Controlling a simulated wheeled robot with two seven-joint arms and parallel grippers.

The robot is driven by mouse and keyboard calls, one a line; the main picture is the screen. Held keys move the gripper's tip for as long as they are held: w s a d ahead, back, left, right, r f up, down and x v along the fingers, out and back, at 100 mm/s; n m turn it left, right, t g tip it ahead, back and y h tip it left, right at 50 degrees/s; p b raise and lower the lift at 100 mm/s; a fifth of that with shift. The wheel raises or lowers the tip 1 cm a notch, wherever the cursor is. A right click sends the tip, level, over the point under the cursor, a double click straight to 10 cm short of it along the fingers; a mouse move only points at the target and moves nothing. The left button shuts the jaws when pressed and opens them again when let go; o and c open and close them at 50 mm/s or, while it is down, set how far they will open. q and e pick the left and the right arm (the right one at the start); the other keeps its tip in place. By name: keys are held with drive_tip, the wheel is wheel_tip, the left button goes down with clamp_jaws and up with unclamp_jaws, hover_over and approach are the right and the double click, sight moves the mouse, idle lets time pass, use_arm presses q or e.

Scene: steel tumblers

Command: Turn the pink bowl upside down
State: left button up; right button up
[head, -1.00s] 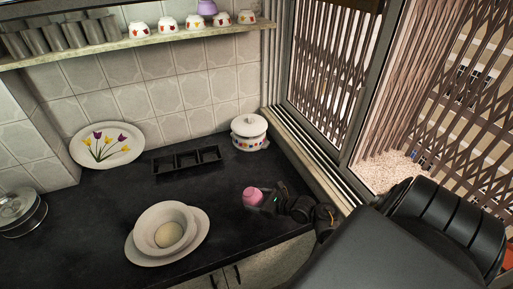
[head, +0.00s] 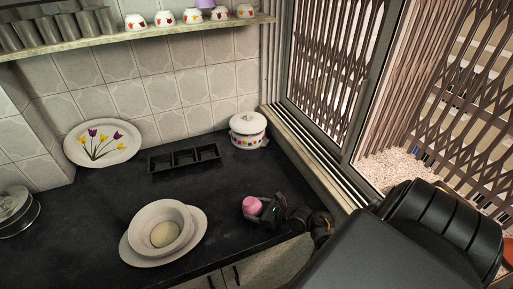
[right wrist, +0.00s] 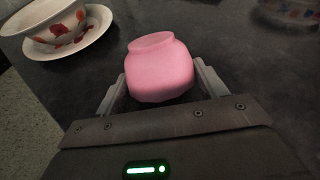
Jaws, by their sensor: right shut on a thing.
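The small pink bowl (head: 252,204) is at the front right of the dark counter in the head view. It also shows in the right wrist view (right wrist: 160,70), between the two fingers. Its narrow ringed end points up and a little to the left; its wide end faces down towards the gripper body. My right gripper (head: 263,209) is shut on it from the right, one finger at each side (right wrist: 158,88). I cannot tell whether the bowl touches the counter. My left gripper is out of view.
A white bowl (head: 146,219) on a saucer (head: 191,247) stands left of the gripper. A black three-part tray (head: 184,158), a lidded pot (head: 247,130) and a tulip plate (head: 101,143) are along the wall. The counter between is clear. The window sill is right.

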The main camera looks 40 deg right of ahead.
sight(254, 202)
drive_tip(key=shift+f, duration=0.8)
idle(0.4)
drive_tip(key=o, duration=1.3)
drive_tip(key=shift+o, duration=0.3)
wheel_tip(254, 202, up, 3)
drive_tip(key=p, duration=0.3)
drive_tip(key=shift+r+p, duration=0.2)
drive_tip(key=shift+p, duration=0.15)
drive_tip(key=shift+r, duration=0.15)
wheel_tip(254, 202, up, 2)
drive_tip(key=shift+r, duration=1.6)
